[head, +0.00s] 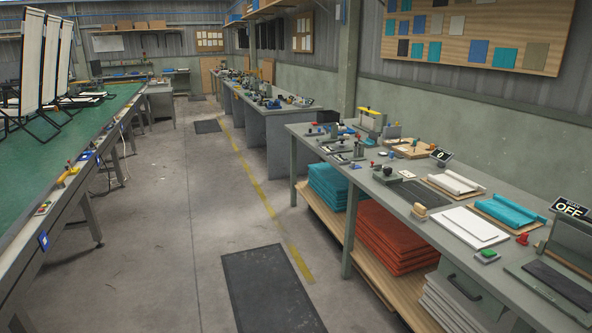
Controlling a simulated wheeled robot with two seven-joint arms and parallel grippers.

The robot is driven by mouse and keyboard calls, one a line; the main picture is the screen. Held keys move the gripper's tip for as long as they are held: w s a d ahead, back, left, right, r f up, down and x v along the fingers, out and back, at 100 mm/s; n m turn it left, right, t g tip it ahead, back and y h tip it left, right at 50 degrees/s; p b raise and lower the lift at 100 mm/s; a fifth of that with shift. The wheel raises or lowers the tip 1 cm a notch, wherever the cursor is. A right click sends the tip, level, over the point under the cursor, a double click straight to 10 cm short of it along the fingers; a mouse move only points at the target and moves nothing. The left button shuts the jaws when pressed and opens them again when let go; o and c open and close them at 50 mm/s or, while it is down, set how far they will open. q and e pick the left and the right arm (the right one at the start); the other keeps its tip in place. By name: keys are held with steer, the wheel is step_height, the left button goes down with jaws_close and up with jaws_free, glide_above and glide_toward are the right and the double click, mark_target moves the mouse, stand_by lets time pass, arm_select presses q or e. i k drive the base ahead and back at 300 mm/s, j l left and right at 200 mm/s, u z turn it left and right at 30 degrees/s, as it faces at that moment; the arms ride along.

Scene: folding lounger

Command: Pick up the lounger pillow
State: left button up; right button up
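I cannot make out a lounger pillow in the head view. Several folding loungers (30,62) with white panels and dark legs stand upright on the green-topped table (75,135) at the left. Neither of my grippers can be made out in this view.
A long grey workbench (405,195) on the right carries tools, a white sheet stack (468,227) and a teal roll (510,212). Red cloths (395,240) and teal cloths (330,186) lie folded on its lower shelf. The concrete aisle is clear, with a dark floor mat (270,290).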

mark_target(342, 128)
steer(key=i+u, duration=0.15)
steer(key=i, duration=1.6)
